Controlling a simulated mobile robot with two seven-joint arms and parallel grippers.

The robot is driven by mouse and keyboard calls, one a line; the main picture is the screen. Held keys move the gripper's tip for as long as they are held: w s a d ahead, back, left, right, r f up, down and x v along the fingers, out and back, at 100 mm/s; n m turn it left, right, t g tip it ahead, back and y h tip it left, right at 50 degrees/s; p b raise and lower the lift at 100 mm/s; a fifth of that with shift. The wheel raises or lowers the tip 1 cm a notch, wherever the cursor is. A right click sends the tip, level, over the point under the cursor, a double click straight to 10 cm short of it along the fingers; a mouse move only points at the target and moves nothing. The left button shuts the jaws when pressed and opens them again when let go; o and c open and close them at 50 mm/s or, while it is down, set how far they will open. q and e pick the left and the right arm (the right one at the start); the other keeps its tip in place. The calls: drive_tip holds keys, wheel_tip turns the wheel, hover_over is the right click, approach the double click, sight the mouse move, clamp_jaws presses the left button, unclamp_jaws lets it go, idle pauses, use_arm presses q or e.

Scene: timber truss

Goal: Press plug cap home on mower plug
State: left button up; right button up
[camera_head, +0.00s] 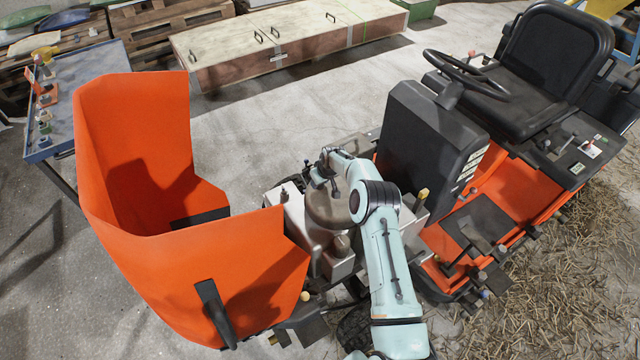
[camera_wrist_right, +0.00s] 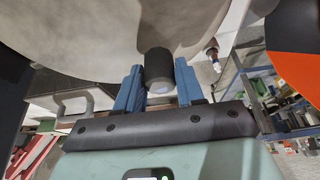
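The orange mower has its hood (camera_head: 140,150) tipped open, with the grey engine (camera_head: 330,212) bare beside it. A small upright fitting that looks like the mower plug (camera_head: 284,194) stands on the block left of the round engine cover. My right gripper (camera_head: 318,180) is low over the engine. In the right wrist view its blue fingers (camera_wrist_right: 159,82) stand either side of a dark cylinder, apparently the plug cap (camera_wrist_right: 158,66), and seem to touch it. The cap's pale end faces the palm; its far end lies against the grey rounded cover in the picture. My left gripper is out of view.
The steering column (camera_head: 425,135) and seat (camera_head: 555,55) stand right of the engine. A blue table (camera_head: 75,95) with small parts is at the left. A long wooden crate (camera_head: 290,40) lies behind; straw (camera_head: 560,290) covers the floor at right. Open concrete separates crate and mower.

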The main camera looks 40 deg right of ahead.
idle(0.3)
wheel_tip(320, 180, up, 20)
idle(0.5)
drive_tip(key=shift+o, duration=1.2)
drive_tip(key=shift+a, duration=0.1)
clamp_jaws()
